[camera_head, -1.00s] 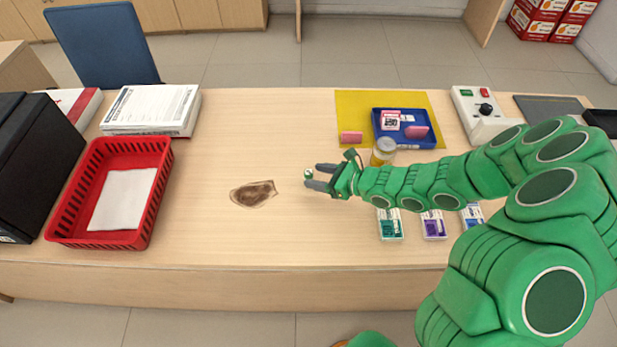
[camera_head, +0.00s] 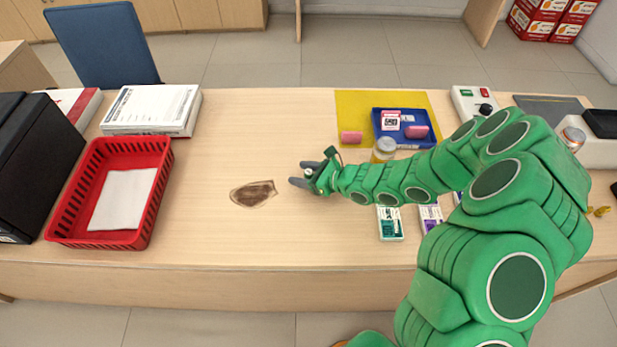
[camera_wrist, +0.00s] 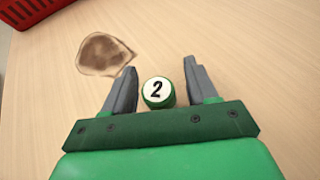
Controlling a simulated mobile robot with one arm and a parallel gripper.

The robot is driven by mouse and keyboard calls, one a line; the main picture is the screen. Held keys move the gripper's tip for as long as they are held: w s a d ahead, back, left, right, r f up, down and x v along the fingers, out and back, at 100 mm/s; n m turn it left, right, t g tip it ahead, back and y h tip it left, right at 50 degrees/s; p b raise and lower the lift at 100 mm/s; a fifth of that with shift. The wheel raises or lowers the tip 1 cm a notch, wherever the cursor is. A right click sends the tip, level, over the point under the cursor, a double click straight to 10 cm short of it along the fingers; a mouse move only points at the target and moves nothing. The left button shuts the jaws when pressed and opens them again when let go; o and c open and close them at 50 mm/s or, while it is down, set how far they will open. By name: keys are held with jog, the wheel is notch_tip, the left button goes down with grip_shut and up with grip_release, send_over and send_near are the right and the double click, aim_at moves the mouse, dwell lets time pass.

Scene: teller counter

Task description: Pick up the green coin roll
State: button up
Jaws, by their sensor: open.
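The green coin roll (camera_wrist: 157,92) stands upright on the counter, its white top marked "2" in the wrist view. It also shows as a small white and green spot (camera_head: 308,172) in the head view. My gripper (camera_wrist: 160,68) is open, with one grey finger on each side of the roll. A gap shows on both sides; the one on the right is slightly wider. In the head view my gripper (camera_head: 300,173) is low over the middle of the counter and reaches around the roll. The roll's lower part is partly hidden by my gripper.
A brown stain (camera_head: 254,194) lies left of my gripper. A red basket (camera_head: 157,205) stands further left. Behind my forearm are a jar (camera_head: 384,149) and a blue tray (camera_head: 416,143) on a yellow mat (camera_head: 357,105). Small packs (camera_head: 390,224) lie in front.

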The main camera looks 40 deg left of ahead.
grip_shut()
jog(key=shift+r, duration=0.15)
